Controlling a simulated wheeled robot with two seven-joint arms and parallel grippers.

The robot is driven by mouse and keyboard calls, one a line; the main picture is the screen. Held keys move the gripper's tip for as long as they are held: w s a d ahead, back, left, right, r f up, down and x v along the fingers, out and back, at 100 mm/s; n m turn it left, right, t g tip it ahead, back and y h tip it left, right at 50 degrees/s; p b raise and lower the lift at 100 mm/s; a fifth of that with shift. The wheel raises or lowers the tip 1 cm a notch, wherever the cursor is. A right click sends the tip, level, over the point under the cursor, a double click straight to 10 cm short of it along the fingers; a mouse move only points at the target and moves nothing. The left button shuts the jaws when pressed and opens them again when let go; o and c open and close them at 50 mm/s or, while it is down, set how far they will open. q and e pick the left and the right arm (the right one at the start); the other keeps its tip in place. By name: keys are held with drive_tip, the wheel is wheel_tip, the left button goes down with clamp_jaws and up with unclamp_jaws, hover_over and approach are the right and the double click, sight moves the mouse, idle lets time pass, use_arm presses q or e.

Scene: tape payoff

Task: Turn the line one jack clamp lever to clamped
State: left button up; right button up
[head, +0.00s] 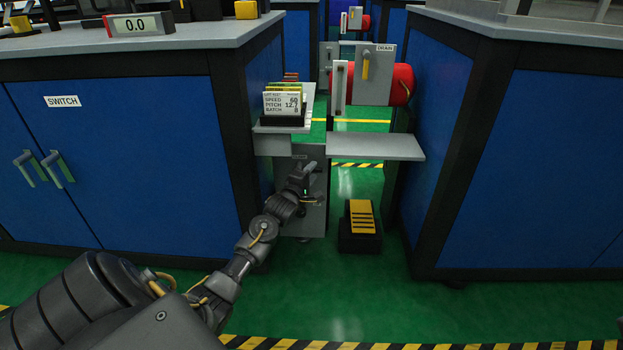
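A grey upright panel (314,222) stands low between the two blue cabinets, with a small label near its top that is too small to read surely. My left gripper (305,180) is right in front of this panel's upper part. The gripper covers much of the panel, and any clamp lever there is hidden or cannot be told apart from the dark fingers. I cannot tell whether the fingers are open, shut or touching a lever. My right gripper is not in view.
Above are a grey plate with a yellow lever (366,66), a red roll (402,84) and a grey shelf (375,147). A card display (283,103) stands to the left. A black and yellow pedal (361,222) is on the green floor. Blue cabinets (130,150) flank the gap.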

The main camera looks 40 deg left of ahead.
use_arm(q)
drive_tip(key=shift+w, duration=0.25)
clamp_jaws()
idle(0.3)
